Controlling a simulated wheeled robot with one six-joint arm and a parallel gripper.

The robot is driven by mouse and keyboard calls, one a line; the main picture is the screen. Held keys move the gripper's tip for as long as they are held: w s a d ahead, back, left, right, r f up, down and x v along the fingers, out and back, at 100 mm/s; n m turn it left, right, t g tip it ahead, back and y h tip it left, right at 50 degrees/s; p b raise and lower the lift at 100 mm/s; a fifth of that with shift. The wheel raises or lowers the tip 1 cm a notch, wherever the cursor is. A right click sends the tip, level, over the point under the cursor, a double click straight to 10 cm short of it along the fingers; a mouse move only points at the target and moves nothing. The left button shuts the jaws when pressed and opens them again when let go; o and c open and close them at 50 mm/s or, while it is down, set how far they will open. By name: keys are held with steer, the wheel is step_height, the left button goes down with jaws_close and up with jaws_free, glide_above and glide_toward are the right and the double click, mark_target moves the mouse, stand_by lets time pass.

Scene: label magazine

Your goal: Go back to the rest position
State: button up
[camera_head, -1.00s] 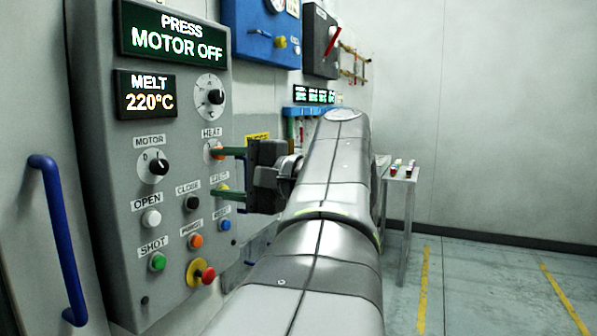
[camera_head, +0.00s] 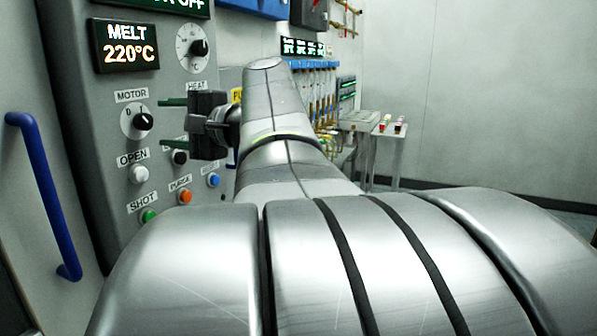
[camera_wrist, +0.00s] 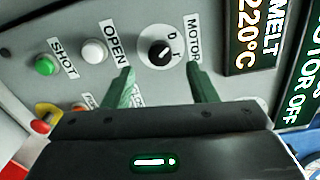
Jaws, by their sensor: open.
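My gripper (camera_head: 166,123) is open and empty in front of the grey control panel (camera_head: 75,100), with its two green fingers pointing at the panel. In the wrist view the fingers (camera_wrist: 158,82) stand apart, and the black MOTOR knob (camera_wrist: 160,52) shows between and beyond their tips. In the head view the gripper hides the HEAT and EJECT controls, and the CLOSE button (camera_head: 180,157) shows just below the lower finger. My arm fills the lower middle and right of the head view.
A blue door handle (camera_head: 45,195) stands at the left. A small table (camera_head: 385,130) with small items stands at the back. The pale wall at right is clear.

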mark_target(147, 122)
steer(key=shift+x, duration=2.5)
